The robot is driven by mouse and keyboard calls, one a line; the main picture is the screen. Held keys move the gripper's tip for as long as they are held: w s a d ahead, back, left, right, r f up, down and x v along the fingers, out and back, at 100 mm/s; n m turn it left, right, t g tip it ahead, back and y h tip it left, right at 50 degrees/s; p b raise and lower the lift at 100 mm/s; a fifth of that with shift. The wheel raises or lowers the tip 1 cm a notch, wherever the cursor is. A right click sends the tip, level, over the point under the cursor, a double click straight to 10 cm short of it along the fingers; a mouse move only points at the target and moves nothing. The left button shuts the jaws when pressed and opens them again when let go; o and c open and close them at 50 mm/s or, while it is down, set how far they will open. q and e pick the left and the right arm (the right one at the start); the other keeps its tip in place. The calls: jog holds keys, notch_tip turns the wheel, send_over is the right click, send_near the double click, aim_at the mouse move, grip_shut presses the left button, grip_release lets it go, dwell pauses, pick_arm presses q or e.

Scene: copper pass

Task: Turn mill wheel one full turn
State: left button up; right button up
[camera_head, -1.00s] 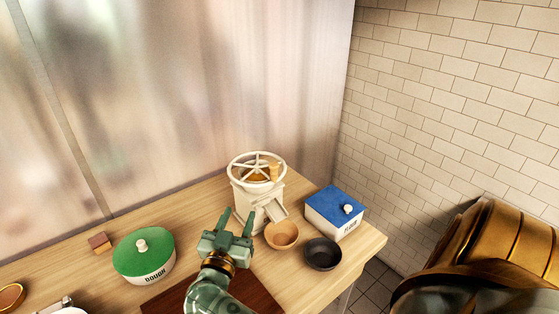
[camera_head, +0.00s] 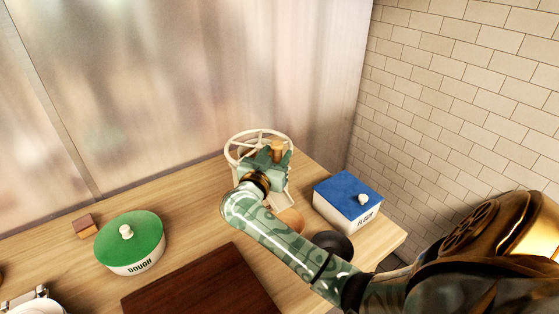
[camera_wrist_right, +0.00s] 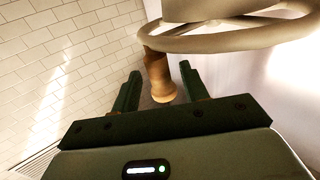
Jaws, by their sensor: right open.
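The cream mill (camera_head: 275,196) stands at the back of the wooden table, with its spoked wheel (camera_head: 231,151) on top. A wooden handle (camera_head: 277,147) sits on the wheel rim. My right gripper (camera_head: 268,156) is at the wheel, hiding part of it and of the mill body. In the right wrist view the handle (camera_wrist_right: 158,76) hangs from the wheel rim (camera_wrist_right: 232,41), between the two open fingers (camera_wrist_right: 160,82) as seen from the wrist. A gap shows on each side of it. I cannot tell how deep it sits between them. My left gripper is not in view.
A white flour box (camera_head: 352,214) with a blue lid stands right of the mill. A tan bowl (camera_head: 291,219) and a dark bowl (camera_head: 335,243) lie partly behind my right arm. A green-lidded dough pot (camera_head: 130,243) and a brown board (camera_head: 200,284) are at left and front.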

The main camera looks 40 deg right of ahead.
jog(key=shift+b+x, duration=0.8)
jog(key=shift+x, duration=0.4)
jog(key=shift+w+d+b, duration=0.3)
jog(key=shift+d, duration=0.25)
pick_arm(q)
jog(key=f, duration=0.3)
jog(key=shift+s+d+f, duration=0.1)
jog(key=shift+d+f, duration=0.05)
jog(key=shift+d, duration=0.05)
pick_arm(e)
jog(key=shift+r, duration=0.1)
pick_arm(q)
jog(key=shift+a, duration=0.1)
